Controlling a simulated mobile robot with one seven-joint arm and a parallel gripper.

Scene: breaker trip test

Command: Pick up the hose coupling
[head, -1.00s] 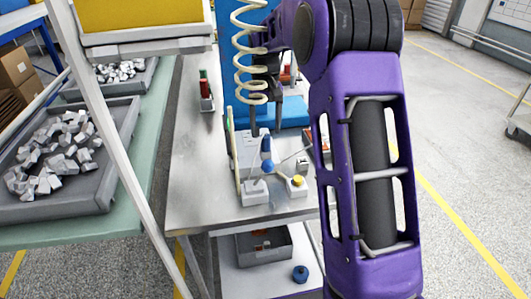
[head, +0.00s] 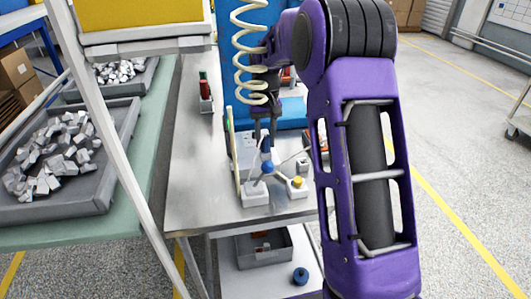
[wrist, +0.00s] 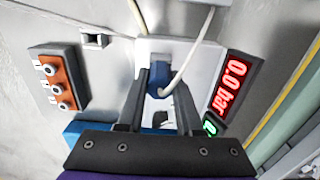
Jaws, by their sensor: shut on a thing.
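The hose coupling (wrist: 160,82) is a small blue piece in the wrist view, with a pale hose rising from it. It sits at a white block, between the two dark fingers of my gripper (wrist: 161,72), which is shut on it. In the head view my gripper (head: 265,132) points down over the bench, and the blue coupling (head: 267,167) shows just below the fingers. The fingers partly hide its upper part. I cannot tell whether it is clear of the block.
A red "0.0 bar" display (wrist: 230,82) stands close to the right in the wrist view. An orange block with several round fittings (wrist: 57,82) is at the left. White stands with a yellow knob (head: 297,181) are on the metal bench (head: 195,185). A coiled hose (head: 250,60) hangs nearby.

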